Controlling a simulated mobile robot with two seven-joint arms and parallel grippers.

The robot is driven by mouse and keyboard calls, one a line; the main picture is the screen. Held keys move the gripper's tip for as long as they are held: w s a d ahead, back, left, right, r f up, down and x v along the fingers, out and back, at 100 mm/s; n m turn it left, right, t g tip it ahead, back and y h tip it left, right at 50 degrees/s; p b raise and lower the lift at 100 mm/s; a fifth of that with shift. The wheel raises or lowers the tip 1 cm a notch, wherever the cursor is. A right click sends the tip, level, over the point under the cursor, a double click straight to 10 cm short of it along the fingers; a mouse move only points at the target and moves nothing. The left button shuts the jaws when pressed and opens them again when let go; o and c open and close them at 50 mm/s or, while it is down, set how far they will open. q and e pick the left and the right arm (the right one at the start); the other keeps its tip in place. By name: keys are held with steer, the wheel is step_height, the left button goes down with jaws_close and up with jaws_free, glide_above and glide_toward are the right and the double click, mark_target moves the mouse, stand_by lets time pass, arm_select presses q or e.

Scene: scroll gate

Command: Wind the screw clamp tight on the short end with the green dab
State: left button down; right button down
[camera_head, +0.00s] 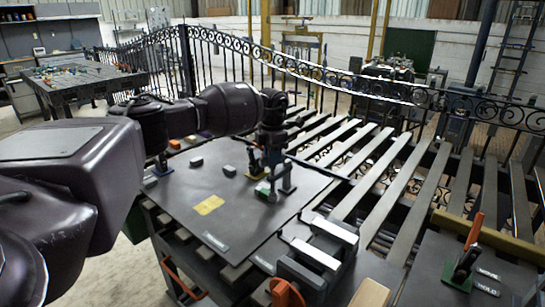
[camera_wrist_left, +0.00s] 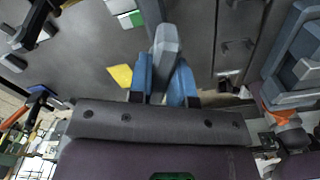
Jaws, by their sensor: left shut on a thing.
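My left gripper (camera_head: 272,178) reaches down over the dark plate (camera_head: 165,203). In the left wrist view its two blue fingers (camera_wrist_left: 163,88) are shut on a small grey block-like piece (camera_wrist_left: 165,45). I cannot tell whether this piece is part of the screw clamp. A light grey piece with a green dab (camera_wrist_left: 130,17) lies on the plate, apart from the fingers. A green-marked piece also shows beside the gripper in the head view (camera_head: 264,191), partly hidden. I cannot clearly make out the screw clamp. My right gripper is not in view.
A yellow patch (camera_head: 208,204) and small grey blocks (camera_head: 197,161) are on the plate. Grey blocky fixtures (camera_head: 318,258) and an orange part (camera_head: 286,293) stand at the front. A green fixture with an orange lever (camera_head: 467,262) stands at right. Flat bars lie behind.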

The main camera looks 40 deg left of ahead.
arm_select(q)
steer(key=c, duration=1)
jaws_free()
steer(key=shift+c, duration=0.2)
steer(key=shift+r, duration=0.1)
step_height(320, 180, up, 10)
steer(key=shift+f, duration=0.2)
steer(key=shift+r, duration=0.6)
